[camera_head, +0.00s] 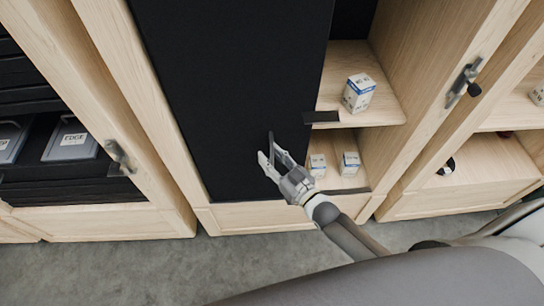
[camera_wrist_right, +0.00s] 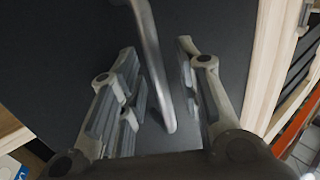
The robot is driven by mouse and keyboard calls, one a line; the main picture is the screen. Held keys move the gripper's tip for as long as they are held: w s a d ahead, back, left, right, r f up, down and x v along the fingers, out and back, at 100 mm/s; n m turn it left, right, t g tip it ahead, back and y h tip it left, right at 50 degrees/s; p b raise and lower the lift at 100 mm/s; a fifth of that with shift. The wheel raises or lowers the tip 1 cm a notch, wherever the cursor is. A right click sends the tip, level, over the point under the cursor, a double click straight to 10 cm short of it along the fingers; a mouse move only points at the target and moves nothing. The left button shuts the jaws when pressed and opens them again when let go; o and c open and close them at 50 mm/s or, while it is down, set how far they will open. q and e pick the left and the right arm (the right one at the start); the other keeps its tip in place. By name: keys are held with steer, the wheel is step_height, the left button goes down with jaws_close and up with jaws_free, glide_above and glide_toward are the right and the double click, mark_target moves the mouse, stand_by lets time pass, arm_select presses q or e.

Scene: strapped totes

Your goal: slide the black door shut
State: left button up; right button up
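The black door (camera_head: 230,80) covers the left and middle of the central wooden cabinet. An opening is uncovered to its right. The door fills most of the right wrist view (camera_wrist_right: 60,60). Its grey bar handle (camera_head: 271,143) is near the door's lower right edge. My right gripper (camera_head: 273,160) is at the handle, with its fingers apart. In the right wrist view the handle (camera_wrist_right: 152,60) passes between the two open fingers (camera_wrist_right: 157,72), with gaps visible on both sides. My left gripper is not in view.
White-and-blue boxes stand on the opening's upper shelf (camera_head: 359,93) and lower shelf (camera_head: 317,164). A dark tab (camera_head: 321,117) sits at the upper shelf's front edge. Cabinets with latches (camera_head: 120,157) (camera_head: 463,83) flank the opening. Grey floor (camera_head: 130,265) lies in front.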

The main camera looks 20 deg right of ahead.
steer(key=shift+c, duration=0.4)
jaws_close()
steer(key=s+d, duration=0.1)
steer(key=d, duration=0.3)
steer(key=s+d, duration=0.1)
steer(key=d, duration=0.3)
steer(key=s+d, duration=0.1)
steer(key=d, duration=0.3)
steer(key=shift+d+f, duration=0.1)
steer(key=shift+d, duration=0.1)
steer(key=s+d+b, duration=0.3)
steer(key=s+d, duration=0.1)
steer(key=d, duration=1.3)
steer(key=shift+d, duration=0.3)
steer(key=shift+o, duration=0.4)
jaws_free()
steer(key=shift+s+d, duration=0.15)
steer(key=shift+d, duration=0.05)
